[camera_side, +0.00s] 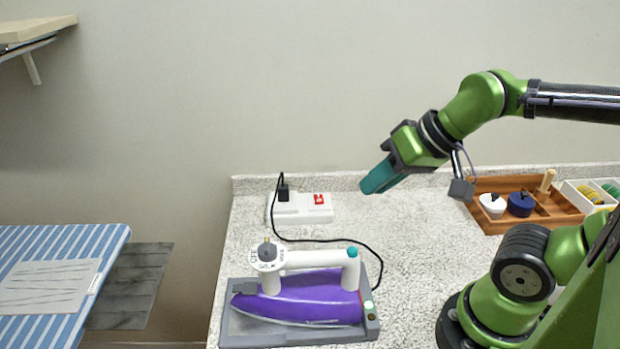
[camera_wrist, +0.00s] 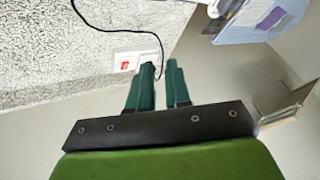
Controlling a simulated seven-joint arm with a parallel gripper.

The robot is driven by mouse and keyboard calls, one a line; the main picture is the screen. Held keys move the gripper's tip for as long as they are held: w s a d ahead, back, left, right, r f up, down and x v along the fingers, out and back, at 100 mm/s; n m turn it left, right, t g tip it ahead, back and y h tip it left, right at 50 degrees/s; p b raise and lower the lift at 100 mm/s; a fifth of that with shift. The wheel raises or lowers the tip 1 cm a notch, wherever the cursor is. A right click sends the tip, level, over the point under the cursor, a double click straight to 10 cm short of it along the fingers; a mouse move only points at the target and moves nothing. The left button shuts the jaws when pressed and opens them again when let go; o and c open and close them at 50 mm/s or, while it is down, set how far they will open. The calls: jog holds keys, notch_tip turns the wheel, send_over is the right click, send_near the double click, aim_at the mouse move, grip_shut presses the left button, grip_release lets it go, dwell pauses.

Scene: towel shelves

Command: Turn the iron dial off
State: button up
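The iron (camera_side: 305,298) has a purple body and white handle and lies in a grey tray-like stand (camera_side: 290,338) on the speckled counter. Its dial (camera_side: 267,253) is a white disc with a grey knob at the handle's left end. The disc carries OFF and MAX marks, but the knob's setting is too small to read. My gripper (camera_side: 372,185) is above the counter, up and right of the iron, touching nothing. In the wrist view, its teal fingers (camera_wrist: 161,66) are apart and empty.
A white power strip (camera_side: 318,214) with a red switch and a black plug (camera_side: 284,193) sits at the back. A black cord (camera_side: 340,241) runs to the iron. A wooden tray (camera_side: 545,218) stands right. A striped ironing board (camera_side: 105,245) is left. Space above the iron is clear.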

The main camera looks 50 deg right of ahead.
jog(key=o, duration=0.7)
jog(key=w+a+n+g, duration=0.1)
jog(key=w+a+n, duration=0.1)
jog(key=w+a+r+n+g, duration=0.1)
jog(key=w+a+n, duration=0.1)
jog(key=shift+w+a+r, duration=0.1)
jog(key=shift+a+r, duration=0.05)
jog(key=shift+a, duration=0.15)
notch_tip(320, 180, up, 8)
jog(key=n+g+h, duration=0.2)
jog(key=n+g, duration=0.3)
jog(key=n, duration=2.2)
send_over(267, 244)
notch_tip(267, 244, down, 17)
jog(key=shift+r, duration=0.2)
jog(key=c, duration=1)
